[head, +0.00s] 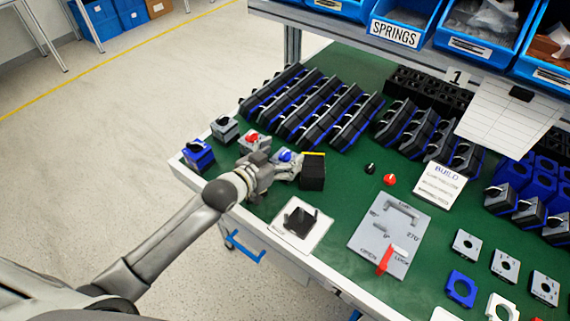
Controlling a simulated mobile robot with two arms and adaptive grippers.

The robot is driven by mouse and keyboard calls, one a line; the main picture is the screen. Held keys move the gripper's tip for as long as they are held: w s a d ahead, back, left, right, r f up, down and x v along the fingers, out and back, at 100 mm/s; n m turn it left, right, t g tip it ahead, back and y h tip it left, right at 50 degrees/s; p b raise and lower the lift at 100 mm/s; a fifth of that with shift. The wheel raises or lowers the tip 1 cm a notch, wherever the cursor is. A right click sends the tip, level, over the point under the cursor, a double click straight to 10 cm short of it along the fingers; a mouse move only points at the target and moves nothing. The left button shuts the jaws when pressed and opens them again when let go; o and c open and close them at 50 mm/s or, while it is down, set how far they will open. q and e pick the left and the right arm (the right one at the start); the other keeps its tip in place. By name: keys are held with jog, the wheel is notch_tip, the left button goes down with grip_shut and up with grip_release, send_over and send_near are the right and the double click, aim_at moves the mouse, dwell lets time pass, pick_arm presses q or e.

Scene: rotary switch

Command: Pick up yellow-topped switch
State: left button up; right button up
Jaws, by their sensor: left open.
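The yellow-topped switch (312,172) is a black block with a yellow strip along its top edge. It stands on the green bench in the head view, just right of my left gripper. My left gripper (288,170) is open, low over the bench, with its fingertips pointing at the switch's left side. I cannot tell whether they touch it. My right gripper is not in view.
A blue-knobbed switch (286,156) is close behind my left gripper. Red-knobbed (252,141), grey (225,128) and blue (199,154) switches stand to the left. A white plate with a black holder (299,218) lies in front. Angled racks (310,108) fill the back.

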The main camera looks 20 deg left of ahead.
pick_arm(q)
jog(key=shift+x, duration=0.85)
jog(key=shift+s+f, duration=0.1)
jog(key=shift+f, duration=0.15)
jog(key=shift+s+d+f, duration=0.1)
jog(key=shift+d+f, duration=0.05)
jog(key=shift+f, duration=0.05)
jog(key=c, duration=1.6)
jog(key=shift+r, duration=0.45)
notch_tip(320, 180, up, 3)
jog(key=shift+f, duration=0.2)
jog(key=s+r, duration=0.3)
jog(key=s, duration=0.1)
jog(key=s+r, duration=0.4)
jog(key=s, duration=0.1)
jog(key=s+r+b, duration=0.1)
jog(key=s+r, duration=0.2)
jog(key=s, duration=0.1)
jog(key=shift+s+d+r, duration=0.15)
jog(key=shift+d, duration=0.1)
